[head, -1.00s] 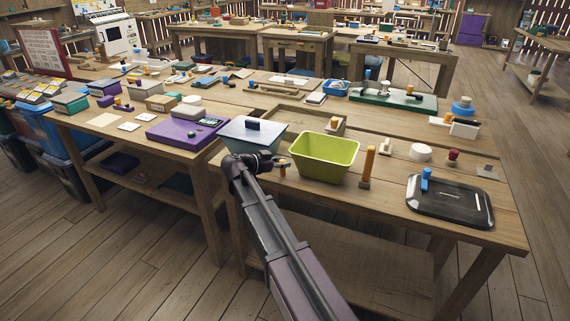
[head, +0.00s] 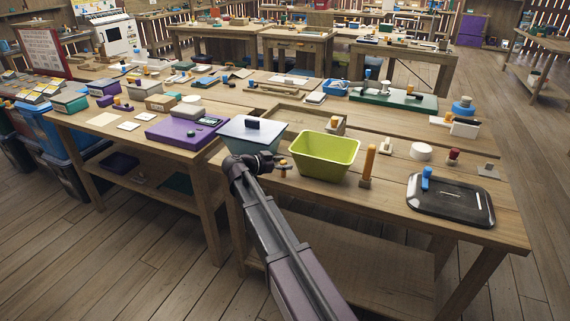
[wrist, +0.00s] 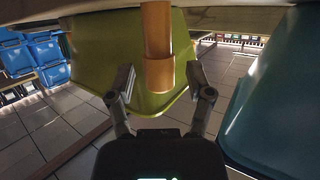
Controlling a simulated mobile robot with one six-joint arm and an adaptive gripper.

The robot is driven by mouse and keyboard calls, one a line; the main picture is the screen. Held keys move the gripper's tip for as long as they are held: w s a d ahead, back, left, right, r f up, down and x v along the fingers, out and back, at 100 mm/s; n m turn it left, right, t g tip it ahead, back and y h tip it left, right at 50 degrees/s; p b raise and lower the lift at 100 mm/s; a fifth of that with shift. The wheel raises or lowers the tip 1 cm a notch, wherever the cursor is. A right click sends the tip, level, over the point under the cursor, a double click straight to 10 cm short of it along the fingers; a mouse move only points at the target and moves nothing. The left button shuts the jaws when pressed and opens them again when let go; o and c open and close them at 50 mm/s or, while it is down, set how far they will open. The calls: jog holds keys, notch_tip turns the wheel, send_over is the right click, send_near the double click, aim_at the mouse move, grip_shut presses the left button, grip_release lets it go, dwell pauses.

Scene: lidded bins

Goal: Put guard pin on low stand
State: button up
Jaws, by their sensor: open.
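In the wrist view an orange-brown pin (wrist: 157,40), with a wider cylindrical end, lies ahead of and between the fingers of my gripper (wrist: 162,88). The fingers are open, with a gap on each side of the pin. A taller orange post (head: 369,162) stands on a small grey-brown base (head: 365,183) right of the green bin. I cannot tell for sure which piece is the low stand.
An open yellow-green bin (head: 325,160) is close to the right of my gripper, and a teal lidded bin (head: 240,135) is close behind it. A black lid with a blue handle (head: 450,205) lies at the right. Small parts crowd the tables.

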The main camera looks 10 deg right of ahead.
jog(key=shift+r, duration=0.2)
jog(key=shift+s+a+r+p, duration=0.1)
jog(key=shift+a+p, duration=0.1)
jog(key=shift+p, duration=0.1)
jog(key=p+v, duration=0.3)
jog(key=v, duration=0.8)
jog(key=shift+a, duration=0.25)
jog(key=shift+s, duration=0.15)
jog(key=s+d+f+n+g+y, duration=0.3)
jog(key=s+d+f+n+y, duration=0.25)
jog(key=s+d+f, duration=0.35)
jog(key=s+f+n+g+y, duration=0.2)
jog(key=s+f+n+y, duration=0.2)
jog(key=s+n+y, duration=0.4)
jog(key=s, duration=0.6)
jog(key=shift+d, duration=0.2)
